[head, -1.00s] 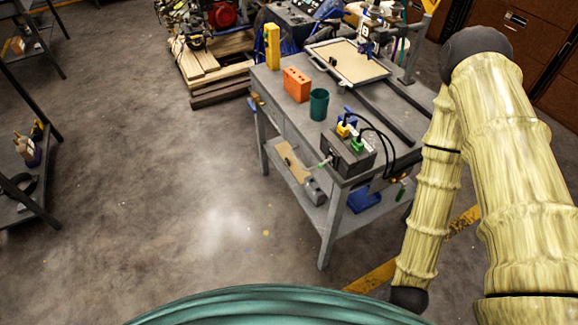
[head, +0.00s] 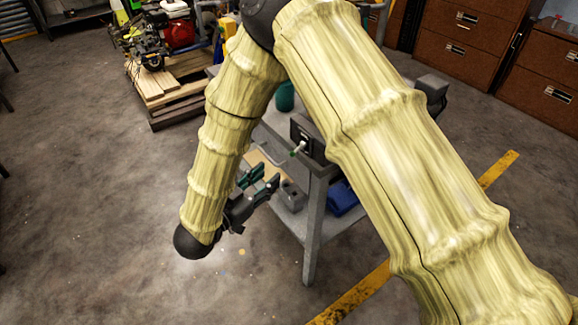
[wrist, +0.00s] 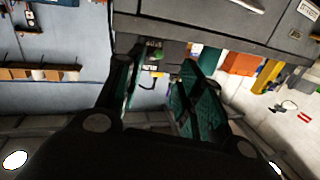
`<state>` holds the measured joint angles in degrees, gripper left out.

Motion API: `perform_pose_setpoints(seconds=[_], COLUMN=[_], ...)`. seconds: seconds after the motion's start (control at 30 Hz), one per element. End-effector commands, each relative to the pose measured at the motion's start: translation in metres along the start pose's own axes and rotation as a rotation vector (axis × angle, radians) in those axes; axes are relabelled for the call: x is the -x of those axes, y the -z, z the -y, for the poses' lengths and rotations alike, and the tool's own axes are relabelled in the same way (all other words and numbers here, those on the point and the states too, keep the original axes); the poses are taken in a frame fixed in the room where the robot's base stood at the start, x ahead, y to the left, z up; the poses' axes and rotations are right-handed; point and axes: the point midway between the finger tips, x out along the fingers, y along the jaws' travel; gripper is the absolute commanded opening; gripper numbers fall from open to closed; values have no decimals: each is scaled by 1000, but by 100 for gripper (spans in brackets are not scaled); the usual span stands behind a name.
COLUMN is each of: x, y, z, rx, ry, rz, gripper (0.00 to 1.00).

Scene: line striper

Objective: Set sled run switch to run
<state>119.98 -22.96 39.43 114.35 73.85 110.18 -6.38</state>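A dark control box (head: 312,143) sits at the near end of the grey workbench (head: 315,215). A small light lever with a green tip (head: 298,149) sticks out of its front face; I take this to be the run switch, but its setting and labels are too small to read. My gripper (head: 262,181) is open and empty, in front of and below the box, apart from the lever. In the wrist view my gripper's two green-padded fingers (wrist: 158,92) stand apart with nothing between them. My arm hides much of the benchtop.
A teal cup (head: 285,97) stands on the bench behind the box. A lower shelf holds a blue item (head: 342,198). A pallet (head: 165,95) with machinery stands at the back left, and brown cabinets (head: 470,45) at the back right. The floor left of the bench is clear.

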Motion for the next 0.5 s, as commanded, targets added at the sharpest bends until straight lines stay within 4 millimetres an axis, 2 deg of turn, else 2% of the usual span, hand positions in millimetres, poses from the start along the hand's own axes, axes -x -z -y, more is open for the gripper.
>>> perform_pose_setpoints(seconds=[0.07, 0.17, 0.27, 0.5], x=[5, 3, -7, -46], y=[3, 7, 7, 6], z=[2, 3, 2, 1], rx=[-4, -5, -5, -4], ry=[-16, -23, -24, -24], rz=[-19, -27, -27, -25], gripper=[37, 37, 37, 37])
